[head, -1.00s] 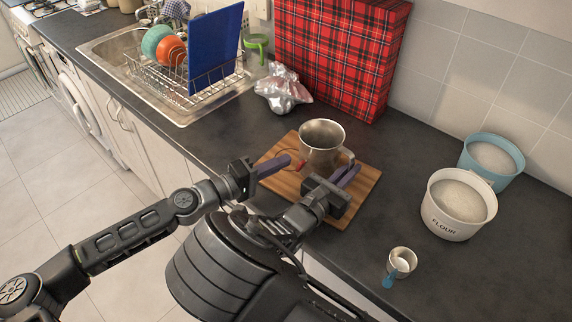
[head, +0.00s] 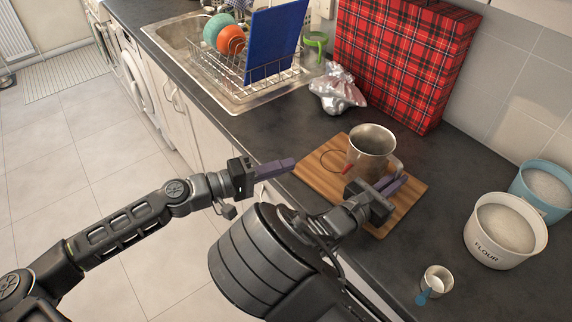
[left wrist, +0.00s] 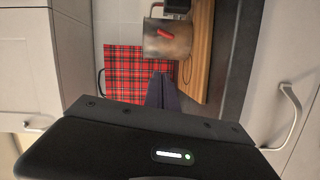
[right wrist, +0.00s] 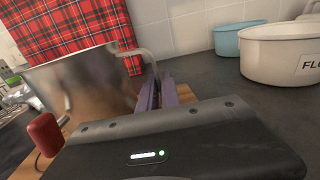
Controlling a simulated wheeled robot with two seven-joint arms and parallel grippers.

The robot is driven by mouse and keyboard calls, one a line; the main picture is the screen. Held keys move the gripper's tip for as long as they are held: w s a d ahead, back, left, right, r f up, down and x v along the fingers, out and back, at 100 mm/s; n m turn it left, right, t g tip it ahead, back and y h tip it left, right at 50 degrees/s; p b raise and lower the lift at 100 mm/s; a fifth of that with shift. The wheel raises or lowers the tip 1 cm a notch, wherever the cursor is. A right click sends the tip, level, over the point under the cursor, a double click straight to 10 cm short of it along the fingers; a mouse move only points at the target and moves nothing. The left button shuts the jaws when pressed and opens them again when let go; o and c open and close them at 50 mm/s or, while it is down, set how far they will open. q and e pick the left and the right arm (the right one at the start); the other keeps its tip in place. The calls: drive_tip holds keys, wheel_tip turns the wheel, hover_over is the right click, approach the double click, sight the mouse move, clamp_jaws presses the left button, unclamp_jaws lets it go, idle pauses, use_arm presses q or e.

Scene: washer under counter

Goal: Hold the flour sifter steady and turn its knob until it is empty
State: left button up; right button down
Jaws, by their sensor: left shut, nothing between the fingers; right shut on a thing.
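The flour sifter (head: 371,148) is a metal cup standing on the wooden board (head: 409,208). Its red knob (head: 346,169) is on the side towards my left gripper; it also shows in the left wrist view (left wrist: 165,34) and the right wrist view (right wrist: 44,134). My right gripper (head: 392,184) is shut on the sifter's handle (right wrist: 150,66). My left gripper (head: 292,163) is shut and empty, apart from the knob and left of the board. The sifter's inside bottom is not clear to see.
A white flour tub (head: 492,254), a blue tub (head: 533,208) and a small scoop cup (head: 436,280) stand on the right. A foil bag (head: 337,91), a red plaid box (head: 405,60) and a dish rack (head: 262,85) are behind. Dark counter lies clear around the board.

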sight(343, 170)
use_arm(q)
drive_tip(key=o, duration=0.3)
drive_tip(key=shift+s+d+g, duration=0.1)
drive_tip(key=shift+d+g, duration=0.1)
drive_tip(key=shift+g, duration=0.1)
drive_tip(key=shift+o, duration=0.8)
drive_tip(key=shift+s+d+f+m, duration=0.1)
drive_tip(key=shift+s+d+m, duration=0.15)
drive_tip(key=shift+s+m, duration=0.05)
drive_tip(key=o, duration=0.3)
drive_tip(key=shift+s+d+m+g, duration=0.5)
drive_tip(key=shift+s+m+g, duration=0.1)
drive_tip(key=shift+s+g, duration=0.25)
drive_tip(key=shift+o, duration=0.7)
drive_tip(key=shift+s+d+m, duration=0.1)
drive_tip(key=shift+s+m, duration=0.2)
drive_tip(key=o, duration=0.3)
drive_tip(key=shift+s+r+m, duration=0.15)
drive_tip(key=shift+r+m, duration=0.05)
drive_tip(key=shift+m, duration=0.2)
drive_tip(key=shift+o, duration=0.2)
drive_tip(key=shift+d, duration=0.15)
drive_tip(key=x, duration=1.2)
drive_tip(key=shift+f, duration=0.15)
